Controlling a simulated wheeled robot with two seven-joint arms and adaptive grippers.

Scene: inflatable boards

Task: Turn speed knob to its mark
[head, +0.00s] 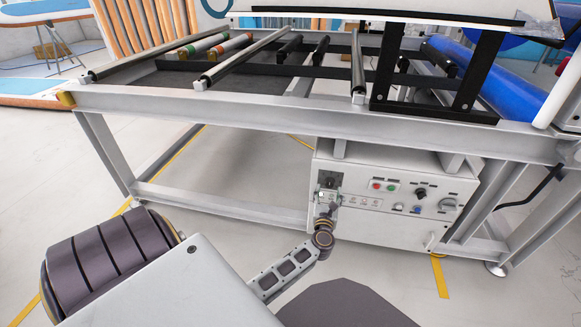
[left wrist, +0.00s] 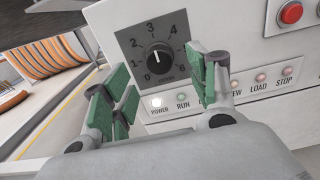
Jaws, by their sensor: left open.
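The speed knob (left wrist: 160,57) is a black round knob on a dark dial plate (left wrist: 150,38) with numbers around it, in the left wrist view. Its white pointer line points roughly upward, near the 3. In the head view the dial plate (head: 329,178) shows small at the left of the control box, and the knob is hard to make out. My left gripper (head: 327,200) is in front of the plate. Its green-padded fingers (left wrist: 158,77) are open, one on each side below the knob, with nothing between them. I cannot tell whether they touch the plate. My right gripper is not in view.
The white control box (head: 400,205) hangs under a grey metal frame table (head: 240,108). Right of the dial are a red button (head: 376,185), a green button (head: 391,187) and other knobs. The labelled lamps (left wrist: 182,97) sit below the dial. A blue roll (head: 490,80) lies at the right.

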